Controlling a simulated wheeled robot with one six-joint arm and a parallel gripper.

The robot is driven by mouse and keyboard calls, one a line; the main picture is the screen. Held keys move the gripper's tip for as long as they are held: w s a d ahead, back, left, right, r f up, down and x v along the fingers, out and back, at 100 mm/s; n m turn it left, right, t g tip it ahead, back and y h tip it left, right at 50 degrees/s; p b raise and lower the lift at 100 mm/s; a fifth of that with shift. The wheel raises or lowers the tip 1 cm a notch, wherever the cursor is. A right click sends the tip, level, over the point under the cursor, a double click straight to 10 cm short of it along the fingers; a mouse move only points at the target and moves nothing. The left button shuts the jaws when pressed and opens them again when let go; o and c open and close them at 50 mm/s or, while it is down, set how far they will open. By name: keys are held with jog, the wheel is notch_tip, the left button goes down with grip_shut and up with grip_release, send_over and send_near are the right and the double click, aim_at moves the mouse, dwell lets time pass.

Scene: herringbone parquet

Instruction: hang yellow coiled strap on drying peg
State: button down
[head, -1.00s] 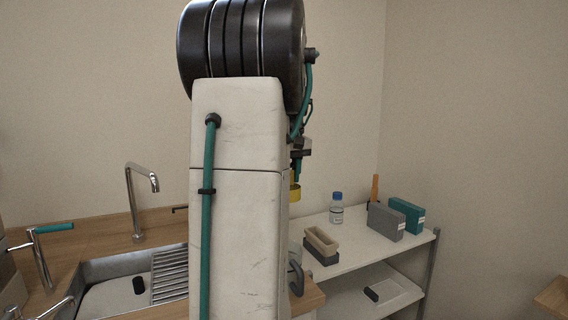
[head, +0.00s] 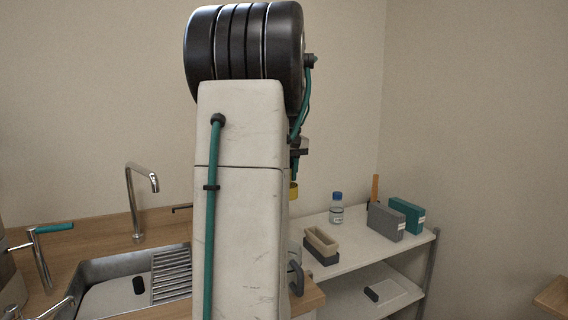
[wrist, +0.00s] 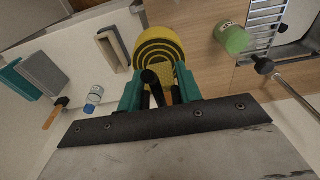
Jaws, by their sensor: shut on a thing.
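The yellow coiled strap (wrist: 146,45) fills the space just beyond my fingertips in the wrist view, its flat spiral facing the camera. My gripper (wrist: 160,88), with teal fingers, is shut on the strap's near edge. In the head view only a yellow sliver of the strap (head: 294,190) shows beside my arm, which hides most of the gripper. A short dark peg-like bar (head: 180,209) shows near the wall behind the sink, its right end hidden by my arm. A metal rod with a dark knob (wrist: 264,66) lies right of the strap; I cannot tell whether it is the peg.
A sink (head: 95,275) with a tall tap (head: 132,205) is at left. A white shelf (head: 350,248) at right holds a blue-capped bottle (head: 337,208), boxes (head: 406,214) and a beige tray (head: 321,240). A green jar (wrist: 232,38) stands near the strap.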

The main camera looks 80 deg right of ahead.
jog(key=shift+w+d+f, duration=0.3)
jog(key=shift+d+f, duration=0.05)
jog(key=shift+d, duration=0.05)
dwell(0.4)
jog(key=shift+w+d+f, duration=0.1)
jog(key=shift+f, duration=0.25)
dwell(1.0)
jog(key=c, duration=0.9)
grip_release()
jog(key=r, duration=0.7)
jog(key=shift+s+a+r, duration=0.3)
jog(key=shift+a+r, duration=0.05)
